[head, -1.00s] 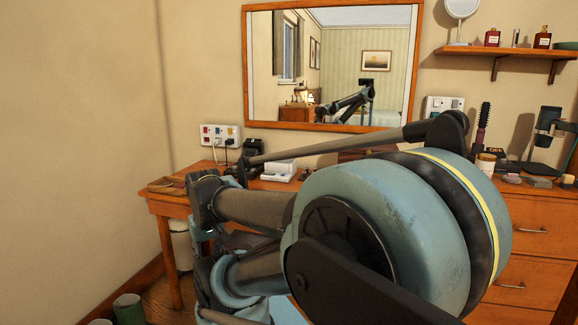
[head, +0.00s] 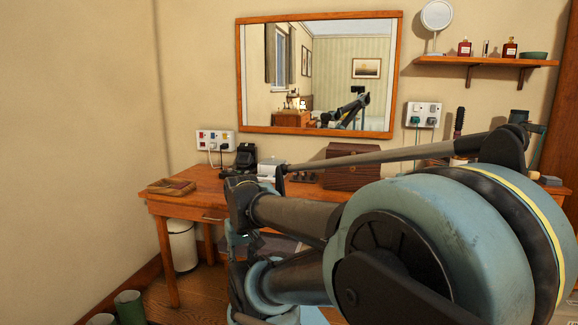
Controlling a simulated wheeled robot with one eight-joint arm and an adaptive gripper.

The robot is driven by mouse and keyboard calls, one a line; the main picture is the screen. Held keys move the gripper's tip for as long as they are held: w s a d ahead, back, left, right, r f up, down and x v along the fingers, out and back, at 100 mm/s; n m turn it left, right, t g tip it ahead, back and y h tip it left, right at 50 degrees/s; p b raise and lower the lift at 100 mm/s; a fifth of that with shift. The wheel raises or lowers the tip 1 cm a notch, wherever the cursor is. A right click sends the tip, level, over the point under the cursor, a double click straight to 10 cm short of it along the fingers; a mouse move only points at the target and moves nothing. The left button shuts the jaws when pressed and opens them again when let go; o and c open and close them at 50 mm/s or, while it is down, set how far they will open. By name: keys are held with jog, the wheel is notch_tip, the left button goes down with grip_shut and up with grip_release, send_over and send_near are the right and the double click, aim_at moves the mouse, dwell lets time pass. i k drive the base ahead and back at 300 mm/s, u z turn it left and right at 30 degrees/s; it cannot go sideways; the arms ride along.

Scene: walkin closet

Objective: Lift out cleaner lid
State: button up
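A small white appliance (head: 267,171), which may be the cleaner, stands on the wooden table (head: 185,203) below the mirror. My arm's rod and dark joint partly cover it, and I cannot make out a separate lid. My arm fills the lower right and middle of the view, in front of the table. My gripper cannot be made out; the arm's own links hide the area beyond them.
A black device (head: 245,157) stands left of the white appliance, and a brown wooden box (head: 352,168) stands to its right. A shallow wooden tray (head: 171,187) lies at the table's left end. A white bin (head: 181,245) and green cylinders (head: 130,307) stand on the floor.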

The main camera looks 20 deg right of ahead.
aim_at(272, 161)
jog(key=z, duration=0.05)
jog(key=i, duration=1)
